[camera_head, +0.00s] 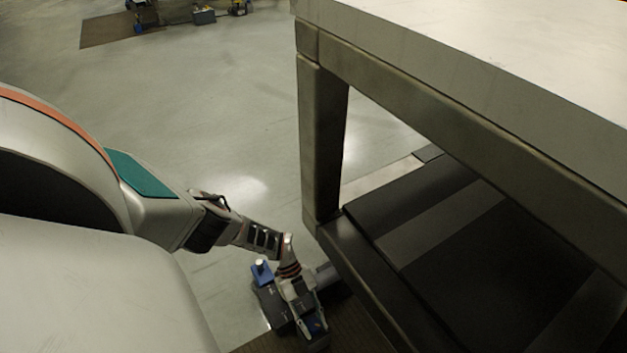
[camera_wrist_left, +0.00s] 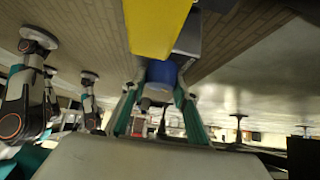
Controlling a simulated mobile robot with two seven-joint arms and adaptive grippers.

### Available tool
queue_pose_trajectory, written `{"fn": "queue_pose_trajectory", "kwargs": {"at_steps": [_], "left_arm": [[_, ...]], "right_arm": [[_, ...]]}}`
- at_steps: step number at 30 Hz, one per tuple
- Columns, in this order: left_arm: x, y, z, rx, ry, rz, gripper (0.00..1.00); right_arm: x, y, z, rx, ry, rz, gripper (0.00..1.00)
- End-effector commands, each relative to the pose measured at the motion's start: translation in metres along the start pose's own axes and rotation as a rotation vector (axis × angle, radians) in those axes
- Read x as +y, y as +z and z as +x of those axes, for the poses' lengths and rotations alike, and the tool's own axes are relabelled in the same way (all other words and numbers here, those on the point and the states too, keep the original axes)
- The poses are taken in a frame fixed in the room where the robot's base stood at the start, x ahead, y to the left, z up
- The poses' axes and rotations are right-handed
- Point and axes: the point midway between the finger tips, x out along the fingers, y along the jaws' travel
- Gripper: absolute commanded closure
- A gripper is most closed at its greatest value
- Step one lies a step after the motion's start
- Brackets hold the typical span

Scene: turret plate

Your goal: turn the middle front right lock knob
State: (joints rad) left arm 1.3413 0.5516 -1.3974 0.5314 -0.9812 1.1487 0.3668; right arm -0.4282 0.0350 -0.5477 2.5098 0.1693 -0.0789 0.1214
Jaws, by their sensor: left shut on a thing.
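In the left wrist view, the teal-edged fingers of my left gripper (camera_wrist_left: 160,84) stand on both sides of a round blue knob (camera_wrist_left: 160,73) and are shut on it. A grey part and a broad yellow part (camera_wrist_left: 157,25) lie just beyond the knob. I cannot tell from these frames which lock knob it is. In the head view, my left arm reaches down from the left to the left gripper (camera_head: 304,318) low beside the table's leg. Its fingertips and the held knob are not clear there. My right gripper is in neither view.
A large table (camera_head: 450,62) with a pale top and dark frame fills the right of the head view. Its leg (camera_head: 322,140) and dark lower shelf (camera_head: 455,235) stand close to my left arm. Open grey floor (camera_head: 200,90) lies to the left.

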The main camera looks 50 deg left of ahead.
Motion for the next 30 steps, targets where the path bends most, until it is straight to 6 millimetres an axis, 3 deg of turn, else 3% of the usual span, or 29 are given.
{"fn": "queue_pose_trajectory", "kwargs": {"at_steps": [16,17,18,30], "left_arm": [[0.0019,0.0016,0.0007,-0.003,0.02,0.019,0.92],[0.0019,0.0015,0.0008,-0.003,0.02,0.019,0.66],[0.0019,0.0014,0.0008,-0.003,0.02,0.019,0.55],[0.0004,0.0005,-0.0013,-0.001,0.017,0.018,0.53]], "right_arm": [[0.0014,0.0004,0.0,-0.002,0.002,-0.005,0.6],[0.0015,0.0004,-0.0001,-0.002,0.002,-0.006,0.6],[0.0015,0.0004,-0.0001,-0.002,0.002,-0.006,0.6],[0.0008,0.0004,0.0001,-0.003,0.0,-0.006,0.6]]}}
